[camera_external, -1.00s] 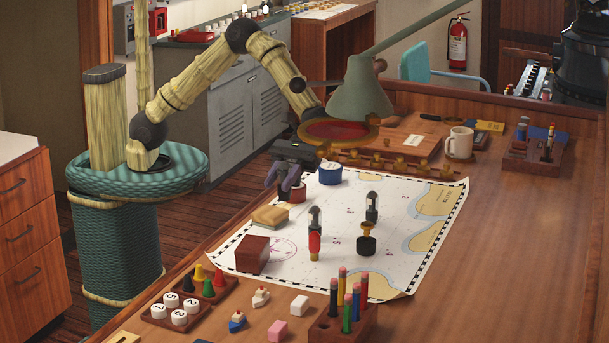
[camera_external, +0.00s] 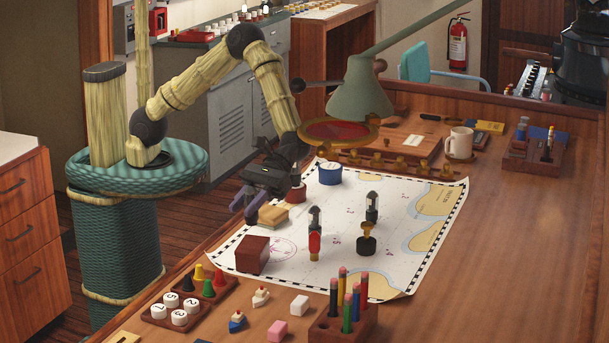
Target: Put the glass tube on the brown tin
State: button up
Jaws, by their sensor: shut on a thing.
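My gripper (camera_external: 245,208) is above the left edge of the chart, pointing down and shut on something. I cannot make out what is between its fingers, and no glass tube shows clearly there. A small round reddish-brown tin (camera_external: 297,194), which seems to be the brown tin, stands at the chart's upper left edge. It is to the right of my gripper, partly hidden by my wrist. A slim upright thing with a red body and dark top (camera_external: 314,243) stands mid-chart. Another dark-topped upright piece (camera_external: 372,207) stands to its right; I cannot tell whether either is glass.
A tan block (camera_external: 272,217) and a red-brown box (camera_external: 252,255) lie below my gripper's right side. A blue tin (camera_external: 330,174) and a brass-and-black stamp (camera_external: 366,240) stand on the chart. A green lamp (camera_external: 358,90) overhangs the back.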

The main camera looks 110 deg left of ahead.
jog(key=shift+f, duration=0.6)
jog(key=shift+f+p, duration=0.3)
jog(key=shift+f, duration=1.6)
jog(key=shift+f, duration=0.1)
jog(key=o, duration=1)
jog(key=shift+c, duration=0.2)
